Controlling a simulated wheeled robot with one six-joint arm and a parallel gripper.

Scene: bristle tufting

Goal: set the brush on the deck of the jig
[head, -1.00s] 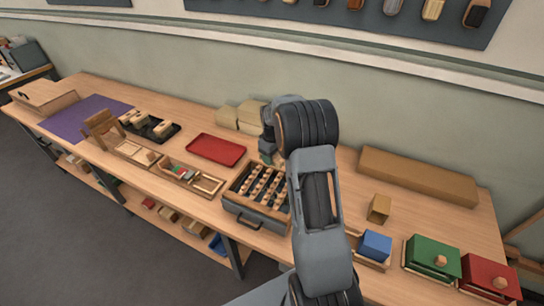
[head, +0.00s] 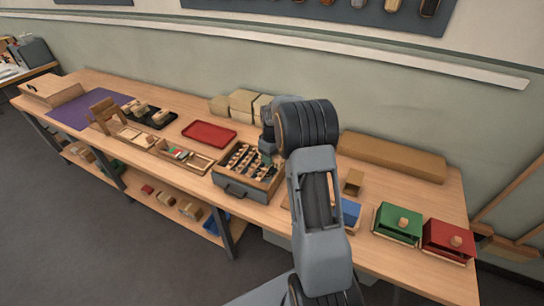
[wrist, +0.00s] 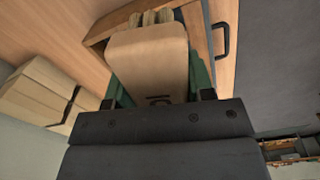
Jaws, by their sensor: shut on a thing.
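My gripper (wrist: 155,88) is shut on the brush (wrist: 148,58), a pale wooden block with a small dark mark on its face, held between green fingers. Several pale pieces show past the brush's far end; I cannot tell whether they belong to it. In the head view my arm hides most of the gripper and the brush, over the right side of a grey-fronted case (head: 229,186) with rows of small pieces. A wooden stand with a raised back (head: 103,113), which looks like the jig, is far left on the bench. A flat wooden part (head: 134,137) lies in front of it.
Between the case and stand are a red tray (head: 209,134) and a wooden tray of small parts (head: 183,157). A black holder with blocks (head: 152,117) and a purple mat (head: 88,112) are left. Green (head: 398,226) and red (head: 448,240) boxes stand right. Tan blocks (head: 241,104) sit behind.

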